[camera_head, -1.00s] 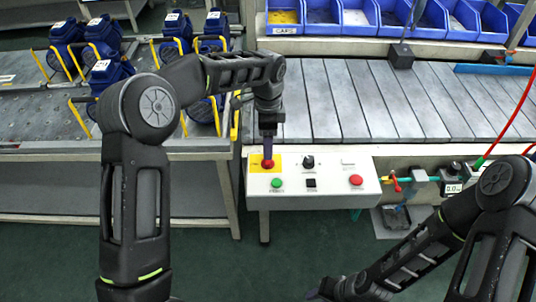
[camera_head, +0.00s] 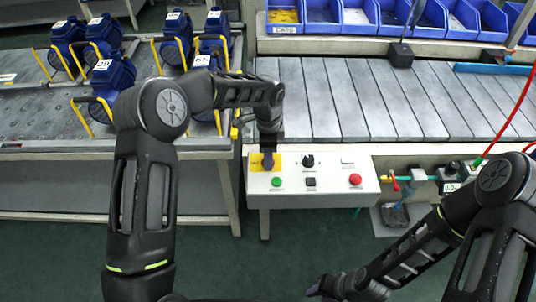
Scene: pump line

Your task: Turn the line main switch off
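The white control box (camera_head: 330,190) stands at the front edge of the slatted conveyor. On its top left is a yellow plate (camera_head: 255,165), where a red knob showed earlier; that knob is now hidden behind my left gripper (camera_head: 267,161). My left gripper points down over the plate, and its fingers are too small and covered to tell open from shut. The box also carries a black knob (camera_head: 308,160), a green button (camera_head: 277,182), a black square button (camera_head: 310,182) and a red button (camera_head: 355,180). My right gripper (camera_head: 316,291) is low at the bottom, away from the box; its fingers are unclear.
Blue pumps with yellow handles (camera_head: 110,75) stand on the left table. Blue bins (camera_head: 325,18) line the back shelf. The slatted conveyor (camera_head: 340,95) is clear behind the box. A red hose and fittings (camera_head: 395,183) lie right of the box.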

